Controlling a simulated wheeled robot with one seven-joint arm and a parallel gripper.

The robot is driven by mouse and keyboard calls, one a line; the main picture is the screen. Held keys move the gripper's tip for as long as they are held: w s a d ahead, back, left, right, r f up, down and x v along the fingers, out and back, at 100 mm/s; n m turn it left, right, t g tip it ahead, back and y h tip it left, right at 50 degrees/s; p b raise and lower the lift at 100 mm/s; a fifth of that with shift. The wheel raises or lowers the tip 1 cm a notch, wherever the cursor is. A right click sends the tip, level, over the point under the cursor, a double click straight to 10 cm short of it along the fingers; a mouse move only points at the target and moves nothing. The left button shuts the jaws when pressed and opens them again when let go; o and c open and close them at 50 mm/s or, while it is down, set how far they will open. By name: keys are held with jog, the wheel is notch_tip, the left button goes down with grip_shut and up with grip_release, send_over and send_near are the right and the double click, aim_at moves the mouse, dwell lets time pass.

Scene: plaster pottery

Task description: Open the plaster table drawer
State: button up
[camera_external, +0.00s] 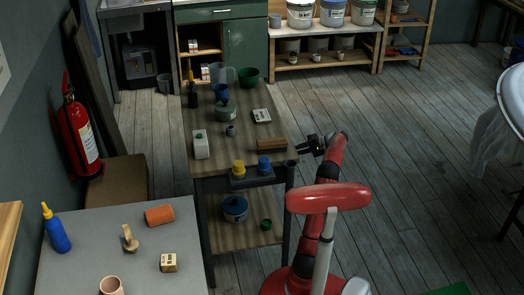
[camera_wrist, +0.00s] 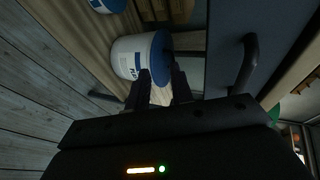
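The plaster table (camera_external: 181,156) is the long wood-topped table with a dark frame in the middle of the external view. In the wrist view, which looks turned on its side, a dark blue-grey panel (camera_wrist: 222,40) that looks like the drawer front carries a dark bar handle (camera_wrist: 246,66). No gap around the panel shows clearly. My gripper (camera_external: 300,146) is beside the table's right edge and points at it. In the wrist view my gripper (camera_wrist: 163,80) is open and empty. Its fingers are left of the handle in that picture, apart from it.
A white bucket with a blue lid (camera_wrist: 132,57) stands on the table's lower shelf, beyond the fingers. The floor (camera_external: 400,160) right of the table is clear.

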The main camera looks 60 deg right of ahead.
jog(key=w+d+r+m+t+y, duration=0.1)
jog(key=w+d+r+m+t, duration=0.25)
jog(key=r+t, duration=0.4)
jog(key=shift+n+g, duration=0.35)
jog(key=x, duration=0.7)
jog(key=shift+w+d+r, duration=0.2)
jog(key=shift+w+r, duration=0.1)
jog(key=shift+w, duration=0.15)
grip_shut()
